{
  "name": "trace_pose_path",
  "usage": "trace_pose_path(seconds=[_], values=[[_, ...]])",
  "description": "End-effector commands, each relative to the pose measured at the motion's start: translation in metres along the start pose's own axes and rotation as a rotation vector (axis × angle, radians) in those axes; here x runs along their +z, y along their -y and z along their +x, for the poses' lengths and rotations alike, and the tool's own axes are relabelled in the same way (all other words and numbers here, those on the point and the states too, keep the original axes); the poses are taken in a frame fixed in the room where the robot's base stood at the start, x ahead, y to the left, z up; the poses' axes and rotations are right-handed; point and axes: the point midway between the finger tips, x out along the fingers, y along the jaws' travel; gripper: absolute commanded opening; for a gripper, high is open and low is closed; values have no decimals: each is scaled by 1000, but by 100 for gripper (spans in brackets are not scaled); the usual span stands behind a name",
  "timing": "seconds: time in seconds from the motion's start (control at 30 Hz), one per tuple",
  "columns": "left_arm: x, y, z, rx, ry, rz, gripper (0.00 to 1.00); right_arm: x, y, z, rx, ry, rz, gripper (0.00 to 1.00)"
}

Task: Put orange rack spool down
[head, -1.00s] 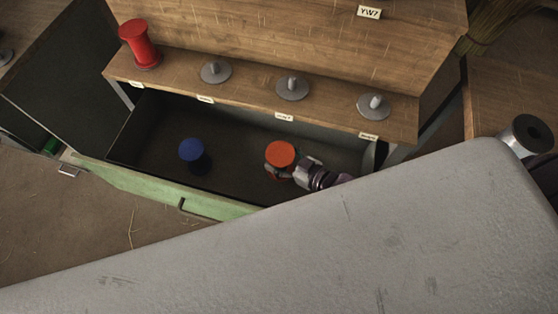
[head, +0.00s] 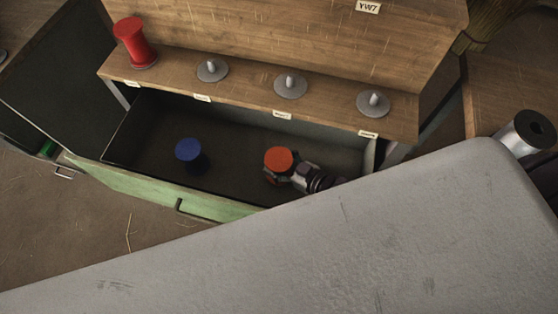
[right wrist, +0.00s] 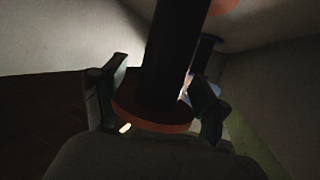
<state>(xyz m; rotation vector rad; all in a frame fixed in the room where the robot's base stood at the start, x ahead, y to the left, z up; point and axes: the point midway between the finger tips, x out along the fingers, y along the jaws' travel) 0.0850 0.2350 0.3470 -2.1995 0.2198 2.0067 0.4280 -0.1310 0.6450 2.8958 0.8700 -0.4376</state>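The orange spool (head: 278,160) stands upright in the open drawer (head: 235,150), right of the blue spool (head: 188,150). My right gripper (head: 272,179) reaches in from the right, low beside the orange spool. In the right wrist view the spool's dark core (right wrist: 172,60) and orange lower flange (right wrist: 155,112) lie between the two fingers of my right gripper (right wrist: 158,85). The fingers look spread, with a gap beside the core. The spool's base is hidden in the head view. My left gripper is not in view.
A wooden shelf behind the drawer holds a red spool (head: 135,42) and three empty grey pegs (head: 212,70), (head: 291,84), (head: 373,103). The green drawer front (head: 150,190) with its handle bounds the near side. The drawer floor between the blue and orange spools is clear.

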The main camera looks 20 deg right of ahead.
Motion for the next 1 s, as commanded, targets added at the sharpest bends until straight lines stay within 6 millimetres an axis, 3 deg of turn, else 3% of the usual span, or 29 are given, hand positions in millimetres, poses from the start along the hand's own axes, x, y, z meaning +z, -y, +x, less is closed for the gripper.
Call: trace_pose_path(seconds=[0.03,0.1,0.43,0.6,0.67,1.0], values=[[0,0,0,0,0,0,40,0,0,0,0,-1,0,85],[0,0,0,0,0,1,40,-1,0,0,0,-1,0,96],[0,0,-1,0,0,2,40,-2,0,0,0,-1,0,96],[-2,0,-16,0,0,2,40,-20,0,-6,0,-2,0,96],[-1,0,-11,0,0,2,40,-11,0,-17,-1,4,0,96],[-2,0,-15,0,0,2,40,-11,1,-92,-1,4,0,96]])
